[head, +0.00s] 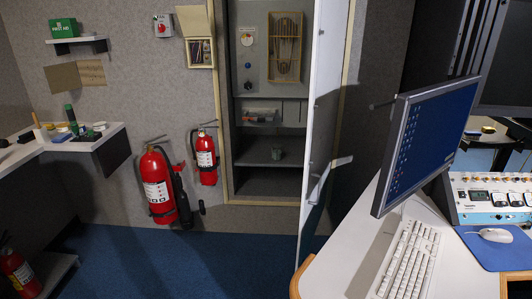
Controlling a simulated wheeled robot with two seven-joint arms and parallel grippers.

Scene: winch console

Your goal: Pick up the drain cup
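A small grey-green cup (276,153), which looks like the drain cup, stands on a lower shelf (250,160) inside the open wall cabinet. It is small in the head view, so its details are hard to tell. Neither of my grippers is in view.
The white cabinet door (322,100) stands open on the cabinet's right side. Two red fire extinguishers, one large (157,187) and one small (205,158), hang left of it. A desk with a monitor (430,140) and keyboard (408,258) fills the right. Blue floor (190,260) is clear ahead.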

